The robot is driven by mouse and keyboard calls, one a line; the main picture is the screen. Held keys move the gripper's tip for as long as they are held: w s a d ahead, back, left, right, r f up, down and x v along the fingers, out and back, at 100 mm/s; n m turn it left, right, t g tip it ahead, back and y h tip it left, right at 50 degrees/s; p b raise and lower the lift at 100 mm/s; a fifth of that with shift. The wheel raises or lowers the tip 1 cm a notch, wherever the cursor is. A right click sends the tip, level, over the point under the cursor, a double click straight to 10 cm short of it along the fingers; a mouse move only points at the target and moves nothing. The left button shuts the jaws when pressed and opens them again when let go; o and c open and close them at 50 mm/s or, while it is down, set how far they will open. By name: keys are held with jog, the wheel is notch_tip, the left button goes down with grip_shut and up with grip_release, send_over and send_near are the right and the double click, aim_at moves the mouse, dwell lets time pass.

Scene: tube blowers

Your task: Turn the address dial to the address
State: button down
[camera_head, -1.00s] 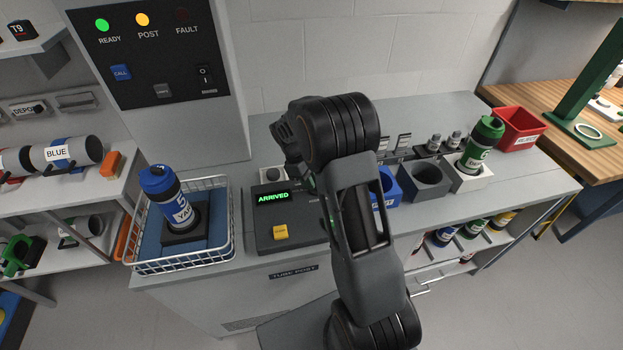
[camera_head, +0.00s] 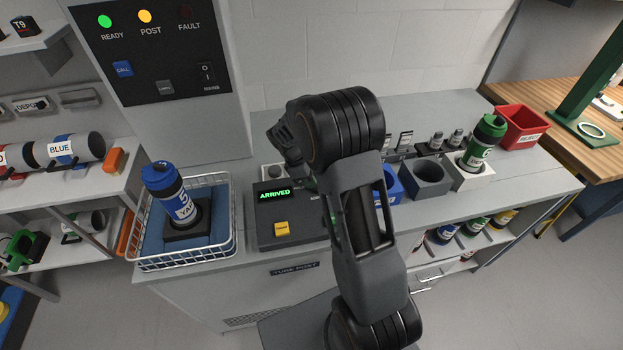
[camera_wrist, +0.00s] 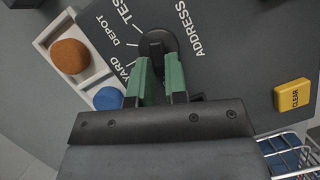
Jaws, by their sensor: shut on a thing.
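The address dial (camera_wrist: 157,39) is a dark round knob on the grey console, in the upper middle of the wrist view. The word ADDRESS is printed to its right. Labels TEST, DEPOT and YARD are printed around its left side with tick marks. My gripper (camera_wrist: 160,66) has green fingers, one on each side of the dial's grip, and is shut on it. Which label the dial points at cannot be made out. In the head view the console (camera_head: 262,226) shows a green ARRIVED display (camera_head: 275,195); my arm hides the dial and gripper there.
A yellow CLEAR button (camera_wrist: 292,95) is on the console. A wire basket (camera_head: 232,240) holding a blue-capped YARD carrier (camera_head: 170,196) stands left. A red bin (camera_head: 525,128) stands right.

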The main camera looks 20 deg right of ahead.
jog(key=c, duration=1.1)
grip_release()
jog(key=shift+c, duration=0.2)
jog(key=v, duration=1.4)
jog(key=shift+b, duration=0.3)
jog(key=shift+f, duration=0.1)
